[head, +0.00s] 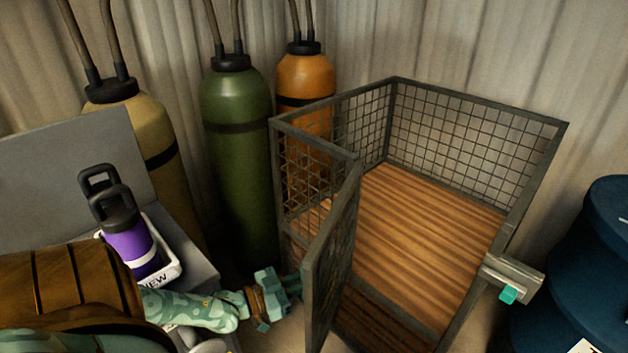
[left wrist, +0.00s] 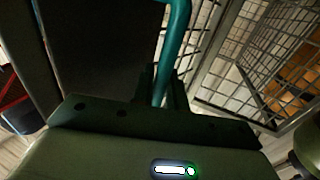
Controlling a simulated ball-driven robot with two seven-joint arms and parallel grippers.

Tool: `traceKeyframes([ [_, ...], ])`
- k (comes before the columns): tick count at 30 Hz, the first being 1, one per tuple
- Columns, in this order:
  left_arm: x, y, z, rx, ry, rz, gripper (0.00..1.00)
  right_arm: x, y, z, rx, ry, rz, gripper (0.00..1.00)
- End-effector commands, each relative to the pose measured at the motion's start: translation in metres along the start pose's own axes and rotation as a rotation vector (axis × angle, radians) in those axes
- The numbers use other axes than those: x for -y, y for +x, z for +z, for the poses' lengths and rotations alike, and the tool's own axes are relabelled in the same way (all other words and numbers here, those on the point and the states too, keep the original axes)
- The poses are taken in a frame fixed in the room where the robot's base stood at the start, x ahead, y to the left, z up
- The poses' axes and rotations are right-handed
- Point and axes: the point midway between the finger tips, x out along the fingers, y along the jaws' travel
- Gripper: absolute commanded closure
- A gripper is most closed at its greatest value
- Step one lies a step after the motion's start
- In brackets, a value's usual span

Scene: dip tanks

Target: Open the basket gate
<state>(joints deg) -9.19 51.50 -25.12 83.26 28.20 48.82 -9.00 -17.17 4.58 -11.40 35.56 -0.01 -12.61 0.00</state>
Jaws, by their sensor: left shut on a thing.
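The wire-mesh basket (head: 540,150) has a dark metal frame and a slatted wooden floor. Its gate (head: 333,245) stands swung out from the front opening, toward me and to the left. My left gripper (head: 285,288) is at the gate's outer left face. In the left wrist view, a teal handle bar (left wrist: 176,45) runs down between the jaws of my left gripper (left wrist: 165,100), which is shut on it. The gate's dark panel (left wrist: 95,50) fills the left of that view. A latch plate (head: 515,275) with a teal tab is on the basket's right front post. My right gripper is not in view.
Tan (head: 150,140), green (head: 237,150) and orange (head: 306,80) cylinders stand behind and left of the basket. A purple bottle (head: 130,245) sits in a white holder on a grey stand at left. Dark blue drums (head: 590,260) stand close at right.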

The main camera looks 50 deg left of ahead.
Motion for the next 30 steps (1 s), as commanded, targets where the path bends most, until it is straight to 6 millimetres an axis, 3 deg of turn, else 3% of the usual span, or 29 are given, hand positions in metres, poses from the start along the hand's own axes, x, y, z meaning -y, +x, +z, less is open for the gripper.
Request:
traceKeyframes([
  [14, 0.004, -0.001, -0.001, -0.003, 0.0, -0.003, 1.0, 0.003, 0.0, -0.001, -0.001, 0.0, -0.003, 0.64],
  [15, 0.004, -0.001, -0.001, -0.003, 0.0, -0.003, 0.8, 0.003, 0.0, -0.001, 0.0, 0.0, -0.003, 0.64],
  [17, 0.004, -0.001, -0.001, -0.003, 0.0, -0.003, 0.68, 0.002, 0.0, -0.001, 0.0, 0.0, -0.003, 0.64],
  [26, 0.004, -0.001, -0.003, -0.002, 0.0, -0.001, 0.68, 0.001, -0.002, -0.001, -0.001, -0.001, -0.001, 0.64],
  [30, 0.004, -0.001, -0.022, -0.005, 0.002, -0.001, 0.68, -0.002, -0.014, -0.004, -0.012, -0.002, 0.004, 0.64],
])
